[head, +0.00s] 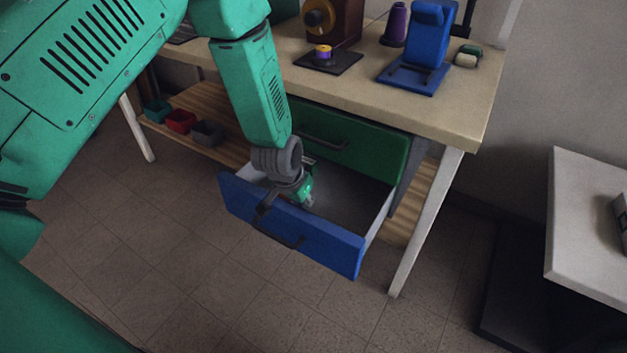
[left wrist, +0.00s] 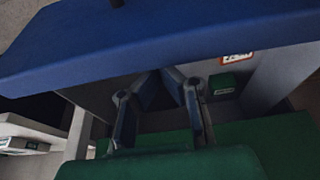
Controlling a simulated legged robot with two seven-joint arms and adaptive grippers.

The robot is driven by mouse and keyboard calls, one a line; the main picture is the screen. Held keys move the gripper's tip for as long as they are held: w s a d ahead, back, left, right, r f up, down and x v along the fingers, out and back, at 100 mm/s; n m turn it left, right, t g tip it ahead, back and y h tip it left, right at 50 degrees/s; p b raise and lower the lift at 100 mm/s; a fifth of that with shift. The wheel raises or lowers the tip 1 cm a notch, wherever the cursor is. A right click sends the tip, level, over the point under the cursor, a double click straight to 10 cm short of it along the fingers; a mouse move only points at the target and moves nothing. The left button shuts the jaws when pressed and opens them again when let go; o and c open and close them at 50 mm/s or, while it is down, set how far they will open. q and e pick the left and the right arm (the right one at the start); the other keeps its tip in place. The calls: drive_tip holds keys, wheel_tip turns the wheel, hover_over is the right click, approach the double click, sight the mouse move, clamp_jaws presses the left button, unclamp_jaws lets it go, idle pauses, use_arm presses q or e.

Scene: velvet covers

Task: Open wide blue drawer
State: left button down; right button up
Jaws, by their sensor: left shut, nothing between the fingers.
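The wide blue drawer (head: 325,244) is pulled out from under the workbench, with its dark handle (head: 278,233) on the front face. Its pale inner side wall (head: 380,215) shows. My left gripper (head: 268,204) is at the drawer's front panel, reaching down from above, with the wrist over the open drawer. In the left wrist view the gripper's fingers (left wrist: 160,76) are together with nothing between them, and the blue panel (left wrist: 150,38) crosses the upper part. Whether the fingers touch the panel I cannot tell. My right gripper is not in view.
A shut green drawer (head: 355,143) sits above the blue one. The bench top (head: 455,95) holds a blue stand (head: 425,50), a purple spool (head: 395,25) and a brown machine (head: 335,22). Small bins (head: 180,121) rest on the lower shelf. A white table (head: 585,235) stands right. Floor in front is clear.

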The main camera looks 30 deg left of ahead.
use_arm(q)
drive_tip(key=s+p, duration=0.1)
drive_tip(key=s, duration=0.1)
drive_tip(key=s+p, duration=0.1)
drive_tip(key=s, duration=0.2)
drive_tip(key=s+p, duration=0.1)
drive_tip(key=s, duration=0.2)
drive_tip(key=shift+s+a, duration=0.15)
drive_tip(key=shift+a, duration=0.2)
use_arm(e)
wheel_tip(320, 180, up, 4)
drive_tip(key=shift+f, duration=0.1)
